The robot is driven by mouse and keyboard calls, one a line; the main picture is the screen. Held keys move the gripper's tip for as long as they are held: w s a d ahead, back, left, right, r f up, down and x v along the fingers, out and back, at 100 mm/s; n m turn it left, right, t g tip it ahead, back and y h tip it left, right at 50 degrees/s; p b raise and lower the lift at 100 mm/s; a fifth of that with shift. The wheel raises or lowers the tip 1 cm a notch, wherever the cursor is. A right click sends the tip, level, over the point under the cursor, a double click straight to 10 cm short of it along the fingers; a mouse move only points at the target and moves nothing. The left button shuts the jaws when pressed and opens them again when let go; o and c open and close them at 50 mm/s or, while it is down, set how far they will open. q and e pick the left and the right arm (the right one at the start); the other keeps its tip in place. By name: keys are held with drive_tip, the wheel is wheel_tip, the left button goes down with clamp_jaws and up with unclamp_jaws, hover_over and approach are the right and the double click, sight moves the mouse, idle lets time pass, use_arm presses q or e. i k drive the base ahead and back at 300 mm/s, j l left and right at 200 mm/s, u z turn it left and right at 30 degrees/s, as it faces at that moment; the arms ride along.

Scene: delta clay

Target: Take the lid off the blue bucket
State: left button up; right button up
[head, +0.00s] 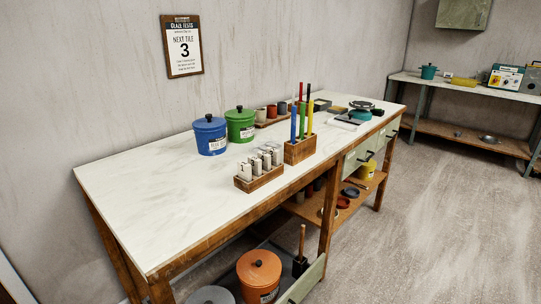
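The blue bucket (211,139) stands upright on the white-topped workbench (140,195), towards its back edge. Its blue lid (209,123) is on top, with a small dark knob (209,117) at the centre. A pale label shows on the bucket's front right side. Neither of my grippers is in the head view.
A green lidded bucket (240,125) stands close at the right of the blue one. A wooden block with white-grey pieces (259,181) and a wooden holder with coloured sticks (299,150) stand in front and right. The bench's left part is clear. An orange lidded bucket (258,275) sits below.

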sight(209, 123)
drive_tip(key=i+l+u, duration=0.1)
drive_tip(key=i+l, duration=0.25)
drive_tip(key=i+l+u, duration=0.1)
drive_tip(key=i+l, duration=0.2)
drive_tip(key=l, duration=0.2)
drive_tip(key=i+l+u, duration=0.1)
drive_tip(key=i+l, duration=0.25)
drive_tip(key=l, duration=0.15)
